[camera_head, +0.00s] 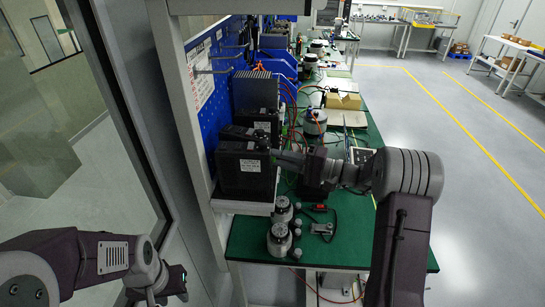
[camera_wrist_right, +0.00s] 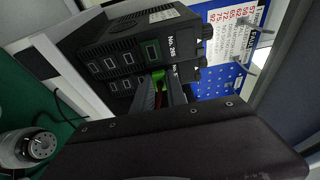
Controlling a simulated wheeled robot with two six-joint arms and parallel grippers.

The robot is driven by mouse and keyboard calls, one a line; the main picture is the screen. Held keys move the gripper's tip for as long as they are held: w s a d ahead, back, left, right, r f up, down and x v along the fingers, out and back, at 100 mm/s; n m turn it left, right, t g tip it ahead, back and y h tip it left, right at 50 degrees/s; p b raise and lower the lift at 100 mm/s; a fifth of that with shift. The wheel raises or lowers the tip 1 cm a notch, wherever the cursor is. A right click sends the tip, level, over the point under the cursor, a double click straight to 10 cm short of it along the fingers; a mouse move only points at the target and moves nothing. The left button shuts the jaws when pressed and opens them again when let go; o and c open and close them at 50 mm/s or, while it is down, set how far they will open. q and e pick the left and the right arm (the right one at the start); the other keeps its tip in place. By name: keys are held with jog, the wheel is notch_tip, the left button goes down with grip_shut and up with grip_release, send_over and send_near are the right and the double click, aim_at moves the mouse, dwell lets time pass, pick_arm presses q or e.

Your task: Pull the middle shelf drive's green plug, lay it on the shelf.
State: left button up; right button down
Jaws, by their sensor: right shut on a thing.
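Black drives stand in a row on a white shelf (camera_head: 240,207); the nearest drive (camera_head: 243,168) is in front of another dark drive (camera_head: 256,97). My right gripper (camera_head: 283,158) is beside the front faces of the near drives. In the right wrist view, its fingers (camera_wrist_right: 167,94) are shut on a green plug (camera_wrist_right: 159,75) close against a drive (camera_wrist_right: 125,52). A red piece shows between the fingers. I cannot tell whether the plug is still seated. My left gripper (camera_head: 165,288) is low at the left, away from the shelf; its finger opening is unclear.
The green bench (camera_head: 345,225) below holds round silver-and-black motors (camera_head: 279,238) and a small red-and-black part (camera_head: 320,208). A blue pegboard (camera_head: 210,85) is behind the drives. Cables run along the drive fronts. A white post and glass panel stand at the left.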

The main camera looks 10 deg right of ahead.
jog(key=shift+d, duration=0.1)
jog(key=shift+b+v, duration=0.7)
jog(key=shift+v, duration=2.2)
